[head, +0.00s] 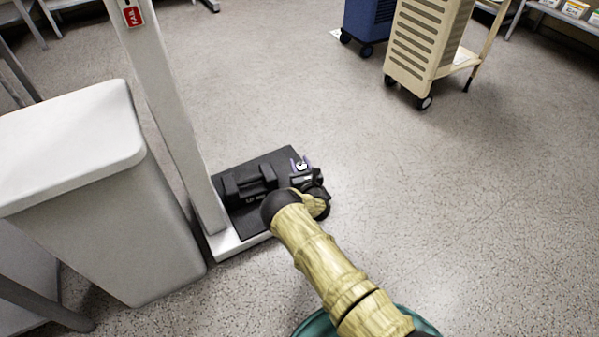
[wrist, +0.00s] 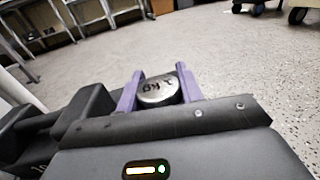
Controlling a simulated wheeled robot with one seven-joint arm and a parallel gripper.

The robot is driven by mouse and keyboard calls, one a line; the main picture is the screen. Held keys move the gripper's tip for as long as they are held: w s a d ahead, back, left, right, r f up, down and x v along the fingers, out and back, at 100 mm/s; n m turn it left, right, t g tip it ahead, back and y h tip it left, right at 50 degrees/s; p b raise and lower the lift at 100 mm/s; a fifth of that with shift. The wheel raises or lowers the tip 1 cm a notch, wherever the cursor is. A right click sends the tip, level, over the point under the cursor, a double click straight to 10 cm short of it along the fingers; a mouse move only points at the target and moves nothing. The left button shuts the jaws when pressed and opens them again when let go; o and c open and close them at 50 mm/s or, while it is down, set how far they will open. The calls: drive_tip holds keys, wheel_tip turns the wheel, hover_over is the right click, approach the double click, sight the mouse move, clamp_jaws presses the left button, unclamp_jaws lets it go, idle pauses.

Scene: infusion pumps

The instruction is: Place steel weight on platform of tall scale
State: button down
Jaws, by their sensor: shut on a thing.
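The steel weight (wrist: 157,92) is a small shiny cylinder with dark marking on its top. My gripper (wrist: 160,84) is shut on it, one purple finger at each side. In the head view my gripper (head: 302,167) and the bright top of the weight (head: 301,164) appear at the right edge of the tall scale's dark platform (head: 284,157). The scale's white column (head: 166,100) rises at the left. I cannot tell whether the weight touches the platform; its underside is hidden by my gripper.
A black block-shaped weight (head: 250,182) sits on the platform, left of my gripper; it also shows in the wrist view (wrist: 82,118). A grey bin (head: 120,200) stands left of the scale. A beige cart (head: 425,45) and a blue cabinet (head: 368,20) stand behind. The right floor is clear.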

drive_tip(key=shift+r, duration=0.1)
drive_tip(key=shift+f+b, duration=1.25)
drive_tip(key=shift+f, duration=0.6)
drive_tip(key=shift+f, duration=0.1)
drive_tip(key=c, duration=0.9)
unclamp_jaws()
drive_tip(key=shift+f, duration=0.1)
drive_tip(key=shift+s+r, duration=0.15)
drive_tip(key=shift+r, duration=0.05)
drive_tip(key=p+v, duration=0.6)
drive_tip(key=v, duration=0.5)
drive_tip(key=shift+s+d+f, duration=0.1)
drive_tip(key=shift+s+d, duration=0.1)
drive_tip(key=shift+s, duration=0.15)
